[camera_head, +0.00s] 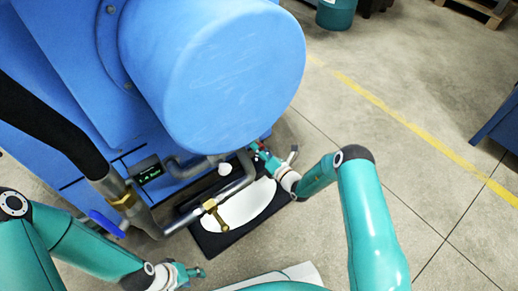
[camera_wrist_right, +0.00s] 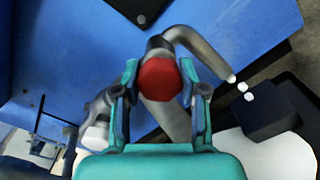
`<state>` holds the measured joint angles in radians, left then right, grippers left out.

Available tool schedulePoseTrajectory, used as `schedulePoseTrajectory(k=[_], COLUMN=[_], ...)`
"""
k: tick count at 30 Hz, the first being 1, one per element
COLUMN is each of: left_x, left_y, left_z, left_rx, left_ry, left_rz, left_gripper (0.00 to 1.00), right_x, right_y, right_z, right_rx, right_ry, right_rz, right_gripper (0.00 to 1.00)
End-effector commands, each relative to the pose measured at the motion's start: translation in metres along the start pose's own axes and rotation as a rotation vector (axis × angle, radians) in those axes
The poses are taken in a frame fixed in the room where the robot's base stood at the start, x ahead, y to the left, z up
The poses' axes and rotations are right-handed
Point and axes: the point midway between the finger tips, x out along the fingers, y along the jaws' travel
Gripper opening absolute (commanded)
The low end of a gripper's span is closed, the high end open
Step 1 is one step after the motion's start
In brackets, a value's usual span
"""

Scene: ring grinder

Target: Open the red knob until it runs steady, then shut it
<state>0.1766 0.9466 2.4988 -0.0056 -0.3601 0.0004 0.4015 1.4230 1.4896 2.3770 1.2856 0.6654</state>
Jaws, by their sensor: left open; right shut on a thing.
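The red knob (camera_wrist_right: 160,79) sits at a grey pipe, between the two fingers of my right gripper (camera_wrist_right: 160,92) in the right wrist view. That gripper is shut on the knob; in the head view it reaches the pipework (camera_head: 262,152) below the blue drum, and the knob is barely visible there. White blobs (camera_wrist_right: 246,92) hang in a broken line off the end of a bent grey spout (camera_wrist_right: 205,52). A white pool (camera_head: 240,205) lies in the black tray (camera_head: 213,245). My left gripper (camera_head: 198,273) is open and empty, low in the head view, apart from the pipework.
The blue machine (camera_head: 215,75) fills the upper left. A small display (camera_head: 149,174) with green text, too small to read surely, a brass fitting (camera_head: 212,207) and a blue lever (camera_head: 105,222) are near the pipes. A black hose (camera_head: 50,125) crosses left.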

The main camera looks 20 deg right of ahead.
Motion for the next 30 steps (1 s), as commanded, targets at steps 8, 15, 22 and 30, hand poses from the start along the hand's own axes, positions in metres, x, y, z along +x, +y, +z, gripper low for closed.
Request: schedulePoseTrajectory(k=[8, 15, 22, 30], left_x=[0.0012, 0.0023, 0.0032, 0.0038], left_y=[-0.0004, -0.0008, -0.0012, -0.0014], left_z=[0.0, 0.0, 0.0, 0.0], left_rx=[0.0, 0.0, 0.0, 0.0], left_ry=[0.0, 0.0, 0.0, 0.0], left_rz=[0.0, 0.0, 0.0, 0.0], left_gripper=[0.45, 0.45, 0.45, 0.45], right_x=[-0.0009, -0.0011, -0.0013, -0.0016], right_y=[-0.0025, -0.0033, -0.004, -0.0048], right_z=[-0.0005, -0.0005, -0.0004, -0.0001], right_rx=[0.265, 0.487, 0.657, 0.772], right_ry=[0.0, -0.001, -0.003, -0.005], right_rz=[-0.006, -0.007, -0.009, -0.01], right_gripper=[0.07, 0.07, 0.07, 0.07])
